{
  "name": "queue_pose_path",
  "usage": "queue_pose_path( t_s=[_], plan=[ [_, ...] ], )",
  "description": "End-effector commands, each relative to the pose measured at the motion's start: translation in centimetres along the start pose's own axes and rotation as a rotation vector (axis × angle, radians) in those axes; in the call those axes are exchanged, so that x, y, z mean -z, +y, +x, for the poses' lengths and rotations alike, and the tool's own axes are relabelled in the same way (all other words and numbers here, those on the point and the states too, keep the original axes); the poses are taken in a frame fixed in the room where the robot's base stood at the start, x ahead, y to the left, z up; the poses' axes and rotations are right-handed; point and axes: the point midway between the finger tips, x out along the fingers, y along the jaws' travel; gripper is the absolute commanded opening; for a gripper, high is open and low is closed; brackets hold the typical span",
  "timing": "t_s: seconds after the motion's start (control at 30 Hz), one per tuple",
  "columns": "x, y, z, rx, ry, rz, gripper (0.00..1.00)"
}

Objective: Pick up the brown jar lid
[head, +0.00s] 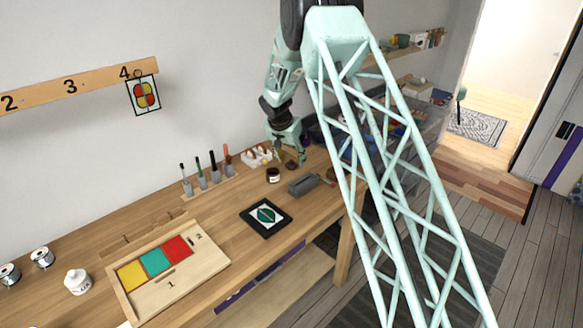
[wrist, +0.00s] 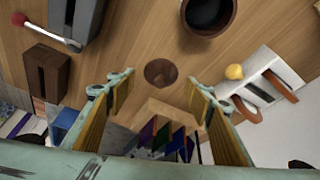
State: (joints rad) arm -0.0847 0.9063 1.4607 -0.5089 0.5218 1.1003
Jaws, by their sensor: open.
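The brown jar lid (wrist: 160,72) is a small round dark-brown disc lying flat on the wooden bench (wrist: 135,35). In the wrist view it sits just beyond and between my two fingertips, with bare wood on both sides of it. My gripper (wrist: 158,84) is open and empty, its yellow-padded fingers wide apart. In the head view my gripper (head: 290,145) hangs low over the back right part of the bench, and the small brown lid (head: 291,165) shows just under it. An open brown jar with dark contents (wrist: 207,14) stands near the lid; it also shows in the head view (head: 273,175).
A white holder (wrist: 262,88) with wooden-handled pieces stands close right of my fingers. A slotted dark block (wrist: 45,72) and a grey tool (wrist: 72,18) with a red-tipped lever lie left. A rack with coloured panes (wrist: 165,138) lies between my fingers, nearer the palm.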

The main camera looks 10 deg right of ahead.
Motion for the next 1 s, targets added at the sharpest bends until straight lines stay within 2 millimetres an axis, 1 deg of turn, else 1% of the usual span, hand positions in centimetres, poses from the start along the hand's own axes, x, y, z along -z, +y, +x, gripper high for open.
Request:
queue_pose_path(
  t_s=[0.03,0.1,0.23,0.83,1.0],
  plan=[
    [0.0,0.0,0.6,0.0,-0.001,0.0,0.47],
    [0.0,0.0,1.1,0.0,0.0,0.0,0.47],
    [0.0,0.0,1.7,0.0,0.0,0.0,0.47],
    [0.0,0.0,1.8,0.0,0.0,0.0,0.47],
    [0.0,0.0,1.8,0.0,0.0,0.0,0.32]
  ],
)
